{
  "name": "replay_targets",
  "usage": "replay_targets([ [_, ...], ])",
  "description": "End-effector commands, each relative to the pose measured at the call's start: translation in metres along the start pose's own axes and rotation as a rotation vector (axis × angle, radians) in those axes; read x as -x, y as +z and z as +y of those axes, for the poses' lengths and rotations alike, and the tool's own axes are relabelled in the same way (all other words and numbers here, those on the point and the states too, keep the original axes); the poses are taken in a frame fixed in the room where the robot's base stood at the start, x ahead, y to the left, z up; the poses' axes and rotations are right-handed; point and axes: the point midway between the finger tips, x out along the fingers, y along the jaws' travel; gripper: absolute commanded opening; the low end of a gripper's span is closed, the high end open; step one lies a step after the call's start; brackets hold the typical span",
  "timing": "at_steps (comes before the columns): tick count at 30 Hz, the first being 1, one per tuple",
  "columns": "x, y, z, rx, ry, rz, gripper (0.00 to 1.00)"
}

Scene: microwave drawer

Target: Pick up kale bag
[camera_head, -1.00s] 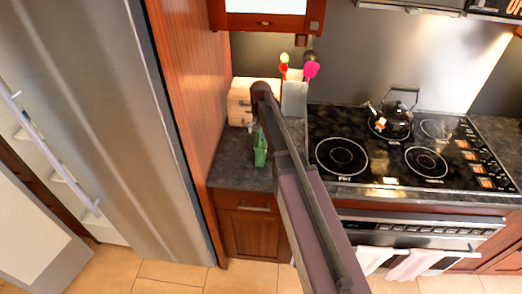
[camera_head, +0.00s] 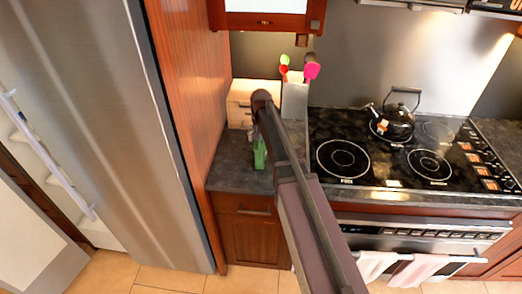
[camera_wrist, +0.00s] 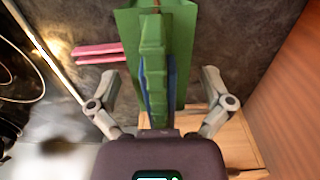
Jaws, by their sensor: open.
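The kale bag is a green packet (camera_head: 260,153) standing on the dark counter, partly hidden by my arm in the head view. In the wrist view the green bag (camera_wrist: 152,60) fills the upper middle, seen from above with a narrow ridged top and blue edges. My gripper (camera_wrist: 161,78) is open, with one grey finger on each side of the bag. Gaps show between both fingers and the bag, so it is not gripped. In the head view my gripper is mostly hidden behind my arm.
A light wooden box (camera_head: 241,100) and a utensil holder (camera_head: 294,98) stand behind the bag. The stove (camera_head: 400,155) with a black kettle (camera_head: 394,122) is to the right. A wooden panel (camera_head: 178,100) bounds the left. Pink bars (camera_wrist: 98,53) lie beside the bag.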

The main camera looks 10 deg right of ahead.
Motion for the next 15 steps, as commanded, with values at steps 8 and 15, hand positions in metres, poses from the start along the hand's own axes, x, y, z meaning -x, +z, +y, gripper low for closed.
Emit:
replay_targets([
  [8, 0.0, 0.0, 0.0, 0.0, 0.0, 0.0, 0.58],
  [15, 0.0, 0.0, -0.0001, 0.0, 0.0, 0.0, 0.1],
])
